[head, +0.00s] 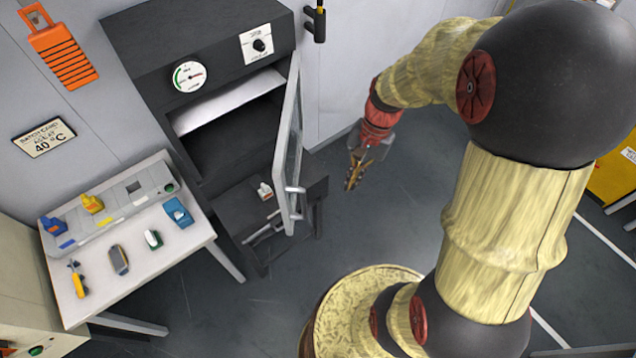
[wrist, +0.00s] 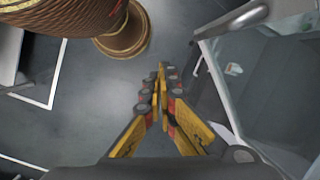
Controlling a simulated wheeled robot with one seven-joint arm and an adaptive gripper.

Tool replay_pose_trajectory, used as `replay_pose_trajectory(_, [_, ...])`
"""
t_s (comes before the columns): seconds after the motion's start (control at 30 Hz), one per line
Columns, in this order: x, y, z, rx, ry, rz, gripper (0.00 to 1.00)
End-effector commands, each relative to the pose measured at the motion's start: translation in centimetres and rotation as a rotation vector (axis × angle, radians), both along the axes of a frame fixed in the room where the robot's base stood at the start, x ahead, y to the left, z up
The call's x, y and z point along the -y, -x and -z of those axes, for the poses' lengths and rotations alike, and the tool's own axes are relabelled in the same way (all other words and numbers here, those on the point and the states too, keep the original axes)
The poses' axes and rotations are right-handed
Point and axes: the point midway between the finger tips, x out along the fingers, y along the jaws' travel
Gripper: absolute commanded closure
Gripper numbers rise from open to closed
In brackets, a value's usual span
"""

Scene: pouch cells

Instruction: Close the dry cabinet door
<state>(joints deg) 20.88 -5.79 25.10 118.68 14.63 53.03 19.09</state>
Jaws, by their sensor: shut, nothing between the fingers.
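The dry cabinet (head: 215,45) is dark, with a gauge and a dial on its top front. Its door (head: 290,150) is a pale frame with a glass pane and a bar handle (head: 296,190). The door stands open, hinged at the right side and swung out toward the camera. My gripper (head: 354,183) is to the right of the door, apart from it, pointing down with its fingers together and empty. In the wrist view my gripper (wrist: 160,75) is in the middle, and the door frame (wrist: 215,85) and handle (wrist: 236,20) are at the right.
A white table (head: 190,240) at the left bears several small tools and a grey holder. A small pale item (head: 265,191) sits on a dark surface below the cabinet opening. The floor (head: 400,215) around my gripper is clear. A yellow unit (head: 614,178) stands at the far right.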

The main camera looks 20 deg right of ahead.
Motion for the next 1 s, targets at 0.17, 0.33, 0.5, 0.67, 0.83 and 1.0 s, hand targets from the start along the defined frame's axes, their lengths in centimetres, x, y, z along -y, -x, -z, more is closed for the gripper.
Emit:
replay_pose_trajectory(0.17, [0.0,-2.6,0.8,-0.091,-0.061,0.259,1.0])
replay_pose_trajectory(0.33, [-0.4,-5.0,0.3,-0.107,-0.081,0.452,1.0])
replay_pose_trajectory(0.5, [-0.6,-5.0,0.4,-0.137,-0.081,0.537,1.0])
replay_pose_trajectory(0.67, [-1.2,-4.8,1.6,-0.143,-0.08,0.544,1.0])
replay_pose_trajectory(0.83, [-2.3,-4.6,4.3,-0.144,-0.079,0.54,1.0])
replay_pose_trajectory(1.0, [-3.5,-4.4,7.4,-0.143,-0.079,0.541,1.0])
